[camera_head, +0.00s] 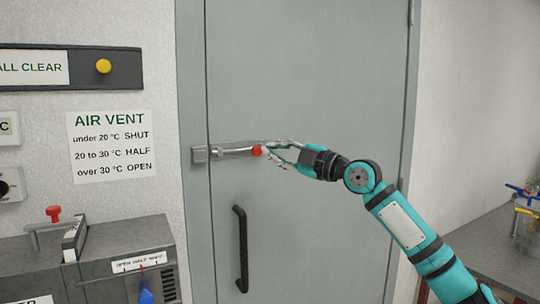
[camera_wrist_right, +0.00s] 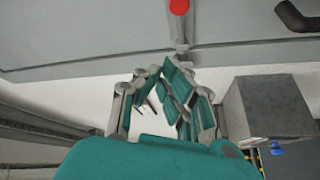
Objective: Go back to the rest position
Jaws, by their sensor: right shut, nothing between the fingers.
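My right gripper (camera_head: 278,154) is shut and empty in front of the grey door. Its fingertips are close to the red knob (camera_head: 257,151) of the metal latch bar (camera_head: 232,151), which lies level across the door's left edge. I cannot tell from the head view whether they touch. In the right wrist view the fingers (camera_wrist_right: 160,72) hold nothing, and the red knob (camera_wrist_right: 179,7) appears beyond their tips at the top. My left gripper is not in view.
The grey door (camera_head: 310,240) has a black handle (camera_head: 241,248) below the latch. A grey unit (camera_head: 125,265) with a red-topped valve (camera_head: 53,213) stands at lower left. A counter (camera_head: 475,248) with colored-handled items is at right. An air vent sign (camera_head: 112,146) hangs left.

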